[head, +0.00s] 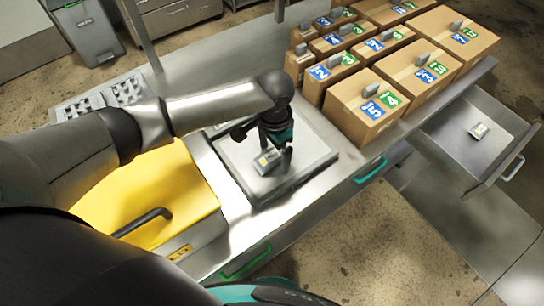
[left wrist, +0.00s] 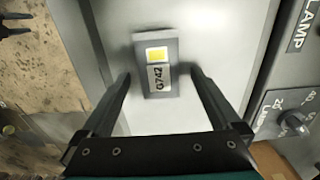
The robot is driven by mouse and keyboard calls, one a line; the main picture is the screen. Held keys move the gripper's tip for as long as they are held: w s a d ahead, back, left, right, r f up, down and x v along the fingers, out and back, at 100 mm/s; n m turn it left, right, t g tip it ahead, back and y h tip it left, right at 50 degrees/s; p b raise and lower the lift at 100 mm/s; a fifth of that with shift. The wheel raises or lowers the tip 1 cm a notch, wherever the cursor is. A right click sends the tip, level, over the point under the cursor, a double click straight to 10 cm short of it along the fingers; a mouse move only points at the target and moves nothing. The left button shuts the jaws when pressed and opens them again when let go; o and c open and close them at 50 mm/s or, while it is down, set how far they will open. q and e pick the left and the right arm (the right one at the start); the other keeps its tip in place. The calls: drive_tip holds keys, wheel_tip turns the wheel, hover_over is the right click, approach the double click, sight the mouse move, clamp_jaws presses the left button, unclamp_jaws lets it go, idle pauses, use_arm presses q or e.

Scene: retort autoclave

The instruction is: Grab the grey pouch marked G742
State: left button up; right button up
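The grey pouch marked G742 (left wrist: 157,83) has a yellow square and a white label. It lies flat on a grey raised plate (left wrist: 215,30) on the counter; the pouch also shows in the head view (head: 266,162). My left gripper (head: 277,153) points down over it. In the left wrist view its two dark fingers stand open, one on each side of the pouch, with visible gaps. A dark two-pronged shape at the top left of that view looks like my right gripper (left wrist: 14,24), open and empty.
Several labelled cardboard boxes (head: 367,107) stand behind and to the right of the plate. An open drawer (head: 470,165) at the right holds another small pouch (head: 479,131). A yellow-lidded box (head: 150,200) with a black handle stands left of the plate.

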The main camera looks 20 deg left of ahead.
use_arm(q)
drive_tip(key=shift+r, duration=0.1)
clamp_jaws()
idle(0.6)
